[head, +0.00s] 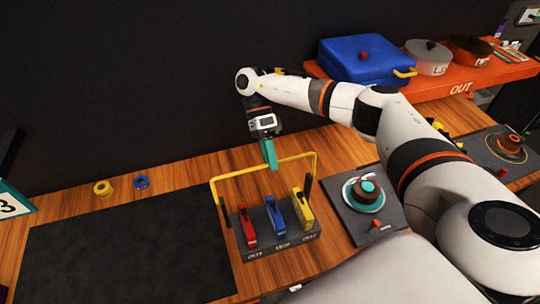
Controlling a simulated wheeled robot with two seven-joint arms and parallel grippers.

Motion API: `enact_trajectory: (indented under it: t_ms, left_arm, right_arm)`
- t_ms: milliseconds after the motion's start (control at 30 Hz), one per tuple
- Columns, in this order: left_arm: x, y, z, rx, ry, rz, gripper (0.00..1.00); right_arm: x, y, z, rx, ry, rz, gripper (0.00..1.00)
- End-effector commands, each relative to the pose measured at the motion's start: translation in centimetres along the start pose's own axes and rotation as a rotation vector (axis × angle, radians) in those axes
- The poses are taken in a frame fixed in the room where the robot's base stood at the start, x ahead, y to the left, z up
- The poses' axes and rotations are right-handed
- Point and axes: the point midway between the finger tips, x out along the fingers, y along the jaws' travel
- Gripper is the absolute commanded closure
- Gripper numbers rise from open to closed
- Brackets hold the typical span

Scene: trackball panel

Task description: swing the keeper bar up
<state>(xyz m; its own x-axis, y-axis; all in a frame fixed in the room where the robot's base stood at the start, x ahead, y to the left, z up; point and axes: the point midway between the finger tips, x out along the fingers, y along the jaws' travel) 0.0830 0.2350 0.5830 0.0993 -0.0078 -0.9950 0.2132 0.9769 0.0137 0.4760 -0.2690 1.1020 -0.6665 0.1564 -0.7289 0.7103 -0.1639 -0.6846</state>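The keeper bar (240,172) is a yellow U-shaped bar. It stands above and behind a grey block (285,243) with a red lever (246,228), a blue lever (275,219) and a yellow lever (302,210). My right gripper (271,156) points down at the middle of the bar, and its teal fingers overlap the bar in the head view. The fingers show as one narrow piece, so I cannot tell whether they are shut on the bar or only beside it. My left gripper is not in view.
A trackball panel (393,223) lies right of the lever block, under my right arm. A dark mat (125,250) covers the left of the wooden table. Yellow (103,188) and blue (141,182) rings lie behind it. An orange shelf (440,88) at back right holds a blue case (365,58).

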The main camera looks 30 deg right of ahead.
Motion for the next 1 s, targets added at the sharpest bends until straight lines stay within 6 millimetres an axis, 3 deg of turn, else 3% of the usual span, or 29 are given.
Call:
enact_trajectory:
  t_ms: [833, 1000]
  left_arm:
    - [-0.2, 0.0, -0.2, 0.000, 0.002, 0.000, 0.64]
    - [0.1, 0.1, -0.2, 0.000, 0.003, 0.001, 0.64]
  right_arm:
    - [-0.5, 0.0, 0.2, 0.007, 0.006, 0.012, 0.69]
    - [-1.5, 0.0, 0.1, 0.006, 0.005, 0.014, 0.69]
